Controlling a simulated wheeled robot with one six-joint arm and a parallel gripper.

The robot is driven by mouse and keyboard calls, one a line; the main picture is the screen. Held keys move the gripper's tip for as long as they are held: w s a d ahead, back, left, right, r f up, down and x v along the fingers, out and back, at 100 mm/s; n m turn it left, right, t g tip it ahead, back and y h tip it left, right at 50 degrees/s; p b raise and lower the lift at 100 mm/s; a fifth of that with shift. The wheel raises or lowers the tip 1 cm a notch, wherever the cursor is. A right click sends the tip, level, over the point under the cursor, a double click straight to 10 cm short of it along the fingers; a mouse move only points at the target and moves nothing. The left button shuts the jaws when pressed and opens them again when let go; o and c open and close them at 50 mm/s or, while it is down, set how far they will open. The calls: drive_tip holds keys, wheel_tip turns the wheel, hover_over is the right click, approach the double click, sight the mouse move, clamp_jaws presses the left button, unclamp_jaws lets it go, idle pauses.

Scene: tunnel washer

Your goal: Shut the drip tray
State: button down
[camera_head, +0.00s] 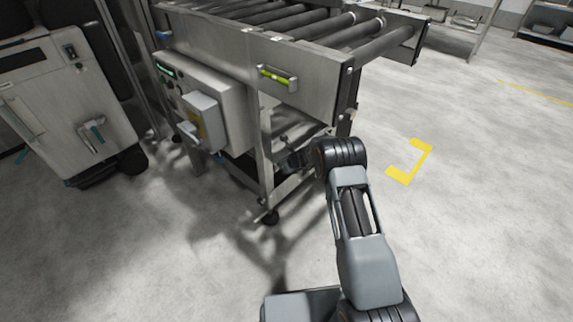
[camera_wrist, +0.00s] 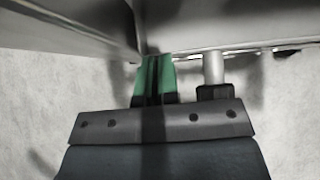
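I cannot single out the drip tray for sure; the space under the roller conveyor (camera_head: 300,88) is shadowed and partly hidden by my arm. My gripper (camera_head: 283,160) reaches low beside the conveyor's near leg and is small and dark there. In the wrist view its green fingertips (camera_wrist: 157,72) are close together with only a narrow dark line between them, and I see nothing held. The tips are at or very near the lower edge of a pale metal sheet (camera_wrist: 235,22), which may be part of the tray. I cannot tell if they touch.
A levelling foot (camera_wrist: 214,75) stands just right of the fingertips. A control box (camera_head: 208,112) and a yellow-green level vial (camera_head: 277,77) are on the conveyor's side. A grey cabinet (camera_head: 68,95) stands at left. The floor at right is open, with yellow markings (camera_head: 412,162).

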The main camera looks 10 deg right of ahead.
drive_tip(key=shift+w+r, duration=0.2)
drive_tip(key=shift+w, duration=0.1)
